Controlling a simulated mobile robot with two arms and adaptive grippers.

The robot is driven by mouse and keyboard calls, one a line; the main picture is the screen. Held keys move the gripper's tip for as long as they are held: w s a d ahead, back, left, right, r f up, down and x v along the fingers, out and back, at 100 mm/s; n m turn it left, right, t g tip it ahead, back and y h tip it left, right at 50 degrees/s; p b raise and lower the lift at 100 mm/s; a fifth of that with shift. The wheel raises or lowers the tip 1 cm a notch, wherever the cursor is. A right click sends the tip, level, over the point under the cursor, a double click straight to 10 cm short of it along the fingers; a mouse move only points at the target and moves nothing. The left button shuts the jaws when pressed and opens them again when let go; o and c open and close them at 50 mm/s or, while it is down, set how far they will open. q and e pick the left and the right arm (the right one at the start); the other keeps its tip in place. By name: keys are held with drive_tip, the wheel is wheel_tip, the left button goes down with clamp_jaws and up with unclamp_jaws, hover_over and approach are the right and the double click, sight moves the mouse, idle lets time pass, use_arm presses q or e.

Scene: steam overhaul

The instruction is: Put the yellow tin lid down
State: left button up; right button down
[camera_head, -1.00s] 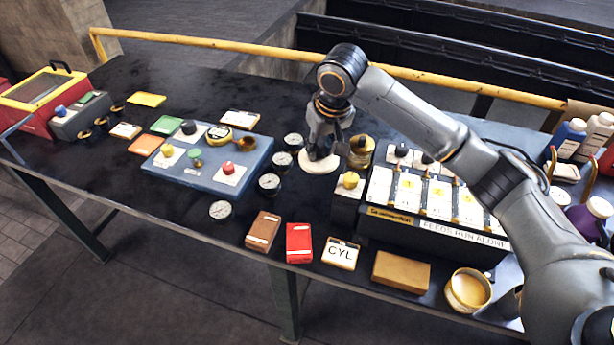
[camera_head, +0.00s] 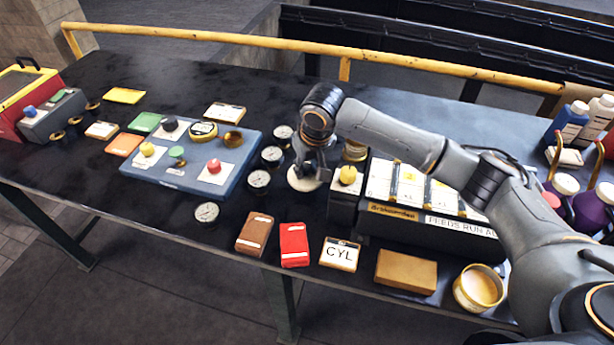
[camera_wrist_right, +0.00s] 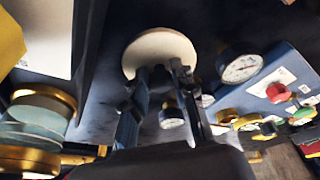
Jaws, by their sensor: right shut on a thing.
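A round, pale cream disc, which I take for the yellow tin lid (camera_head: 303,180), is at my right gripper (camera_head: 314,165). In the right wrist view the lid (camera_wrist_right: 160,50) is between the fingertips of the right gripper (camera_wrist_right: 160,75), which is shut on it. It lies roughly flat over bare dark tabletop between the dial gauges and the labelled box. I cannot tell whether it touches the table. An open yellow-rimmed tin (camera_head: 479,288) with pale contents stands at the front right edge. My left gripper is out of view.
Several dial gauges (camera_head: 259,179) are close on the left, beside a blue tray (camera_head: 185,185). Red (camera_head: 294,245) and brown (camera_head: 254,234) packets line the front.

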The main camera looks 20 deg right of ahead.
sight(307, 176)
wheel_tip(307, 176, down, 4)
drive_tip(key=shift+r, duration=0.1)
drive_tip(key=c, duration=1.1)
unclamp_jaws()
drive_tip(key=shift+r, duration=0.3)
drive_tip(key=v, duration=1.1)
drive_tip(key=shift+r, duration=0.2)
